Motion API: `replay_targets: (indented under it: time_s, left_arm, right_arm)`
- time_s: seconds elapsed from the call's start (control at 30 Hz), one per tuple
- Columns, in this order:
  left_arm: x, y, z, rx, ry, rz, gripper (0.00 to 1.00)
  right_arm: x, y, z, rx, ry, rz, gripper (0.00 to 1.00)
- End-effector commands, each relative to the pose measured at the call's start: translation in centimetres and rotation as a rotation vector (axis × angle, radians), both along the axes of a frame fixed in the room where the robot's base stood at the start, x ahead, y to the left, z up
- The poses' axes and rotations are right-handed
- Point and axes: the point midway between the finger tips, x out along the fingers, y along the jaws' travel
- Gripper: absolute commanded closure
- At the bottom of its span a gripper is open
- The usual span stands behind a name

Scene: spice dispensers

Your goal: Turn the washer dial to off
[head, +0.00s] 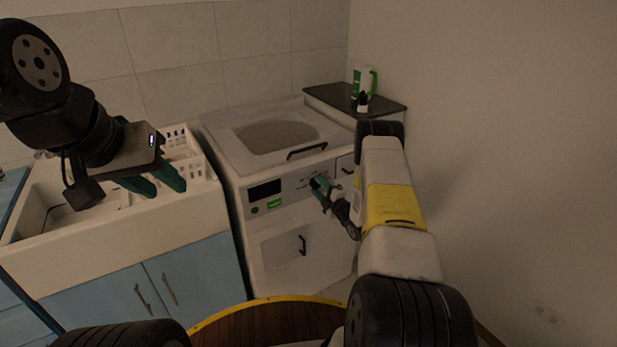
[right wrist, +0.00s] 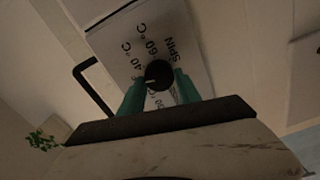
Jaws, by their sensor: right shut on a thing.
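The white washer (head: 270,185) stands in the middle of the head view, with a dark display and a control panel on its front. The black dial (right wrist: 158,74) shows in the right wrist view, with printed labels 40°C, 60°C and SPIN around it. My right gripper (head: 318,183) is at the panel; its green fingers, also in the right wrist view (right wrist: 158,88), are shut on the dial from both sides. The lower labels are partly hidden by the fingers. My left gripper (head: 160,183) is in front of the sink at left, its green fingers apart and empty.
A white sink (head: 110,225) with a white rack (head: 182,150) stands left of the washer over blue cabinets (head: 195,280). A dark-topped counter (head: 385,103) holds a green and white bottle (head: 363,83). A wall closes the right side.

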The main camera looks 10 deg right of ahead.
Motion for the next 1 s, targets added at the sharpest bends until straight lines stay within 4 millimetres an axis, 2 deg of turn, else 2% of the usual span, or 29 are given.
replay_targets:
  time_s: [0.4,0.97,1.0]
  left_arm:
    - [0.0,0.0,0.0,0.0,0.0,0.0,0.64]
    - [0.0,0.0,0.0,0.0,0.0,0.0,0.64]
    - [0.0,0.0,0.0,0.0,0.0,0.0,0.64]
  right_arm:
    - [-0.05,0.03,-0.16,-0.178,-0.063,0.0,1.0]
    - [-0.06,0.03,-0.21,-0.203,-0.072,0.0,1.0]
    - [-0.07,0.03,-0.2,-0.202,-0.071,0.0,0.52]
